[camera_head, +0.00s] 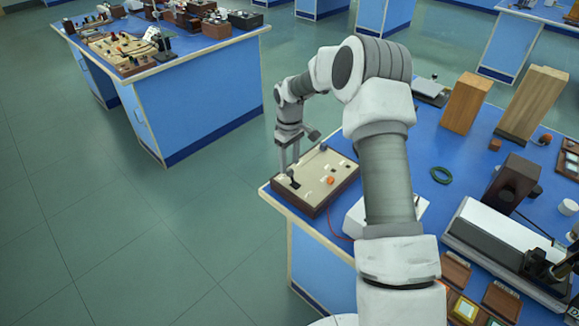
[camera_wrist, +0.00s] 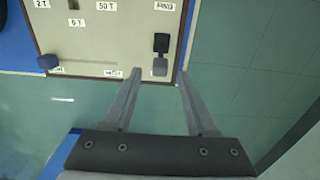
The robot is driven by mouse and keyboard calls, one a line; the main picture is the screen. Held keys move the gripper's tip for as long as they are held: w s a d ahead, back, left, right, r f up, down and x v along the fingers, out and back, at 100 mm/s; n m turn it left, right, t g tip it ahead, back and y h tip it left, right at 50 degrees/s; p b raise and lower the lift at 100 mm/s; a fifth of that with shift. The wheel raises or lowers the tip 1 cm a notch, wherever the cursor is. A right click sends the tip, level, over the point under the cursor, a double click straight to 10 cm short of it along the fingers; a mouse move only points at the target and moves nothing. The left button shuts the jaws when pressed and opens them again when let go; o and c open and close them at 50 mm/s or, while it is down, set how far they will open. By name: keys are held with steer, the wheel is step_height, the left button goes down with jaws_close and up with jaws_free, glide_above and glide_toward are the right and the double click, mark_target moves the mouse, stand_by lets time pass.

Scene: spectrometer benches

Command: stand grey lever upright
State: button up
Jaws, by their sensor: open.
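The control box (camera_head: 341,195) has a pale top with a brown rim and sits at the bench's near-left corner. The grey lever (camera_wrist: 160,66) shows in the wrist view as a grey end joined to a dark part (camera_wrist: 161,42), near the box's edge; it appears to lean, but its exact tilt is hard to tell. My gripper (camera_wrist: 159,74) is open and empty, its fingertips on either side of the grey end, apart from it in the picture. In the head view my gripper (camera_head: 289,166) points down over the box's left end.
An orange piece (camera_head: 330,181) is on the box top. Wooden blocks (camera_head: 467,103), a green ring (camera_head: 441,175) and a long white instrument (camera_head: 500,240) stand right. Floor lies open left.

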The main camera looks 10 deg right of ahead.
mark_target(291, 177)
steer(key=shift+f, duration=1.35)
jaws_close()
